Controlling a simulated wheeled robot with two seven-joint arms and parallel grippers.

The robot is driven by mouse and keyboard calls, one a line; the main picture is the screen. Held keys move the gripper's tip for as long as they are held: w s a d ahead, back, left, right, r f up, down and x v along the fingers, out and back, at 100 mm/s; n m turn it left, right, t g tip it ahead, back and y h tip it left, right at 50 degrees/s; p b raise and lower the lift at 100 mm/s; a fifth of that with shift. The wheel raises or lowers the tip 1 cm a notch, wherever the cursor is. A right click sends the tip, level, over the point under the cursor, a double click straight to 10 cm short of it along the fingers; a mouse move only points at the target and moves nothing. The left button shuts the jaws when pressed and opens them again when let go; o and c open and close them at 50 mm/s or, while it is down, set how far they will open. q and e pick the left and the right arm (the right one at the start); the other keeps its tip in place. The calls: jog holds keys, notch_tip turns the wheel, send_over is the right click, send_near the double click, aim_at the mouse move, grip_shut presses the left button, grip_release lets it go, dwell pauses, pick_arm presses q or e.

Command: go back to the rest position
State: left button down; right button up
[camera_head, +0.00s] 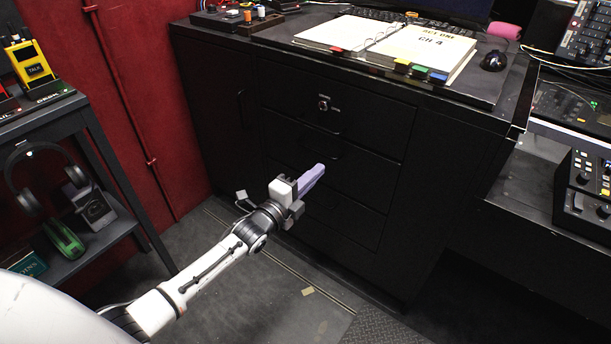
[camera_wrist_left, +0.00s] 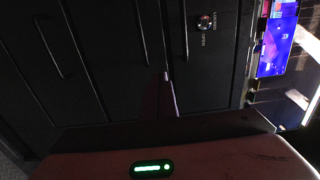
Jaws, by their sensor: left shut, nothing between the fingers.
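My left gripper (camera_head: 312,178) is in front of the black cabinet's drawers (camera_head: 340,150), well below the desk top. Its lavender fingers are together and hold nothing. In the left wrist view its fingers (camera_wrist_left: 167,95) show as a thin dark shape against the cabinet front. My left arm reaches in from the lower left. My right gripper is in neither view.
An open binder (camera_head: 390,45) lies on the desk top. A shelf (camera_head: 60,115) with radios and headphones (camera_head: 40,180) stands at the left. A console (camera_head: 585,190) is at the right. The floor (camera_head: 250,300) below the arm is mostly clear.

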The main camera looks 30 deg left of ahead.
pick_arm(q)
jog(key=shift+s+a, duration=0.15)
jog(key=shift+s, duration=0.65)
jog(key=shift+s+a, duration=0.1)
jog(key=shift+s, duration=0.65)
jog(key=s+d+f+n+g+p, duration=0.2)
jog(key=s+n, duration=0.4)
jog(key=s, duration=0.4)
jog(key=s+d+f+n+g+p, duration=0.3)
jog(key=s+d+n+g, duration=0.1)
jog(key=s, duration=0.7)
jog(key=s+d+f+n+g+p, duration=0.2)
jog(key=s+d+n, duration=0.4)
jog(key=s, duration=0.4)
jog(key=shift+s+f+n+g+p, duration=0.2)
jog(key=shift+s+n+g+p, duration=0.2)
jog(key=shift+n+g+p, duration=0.3)
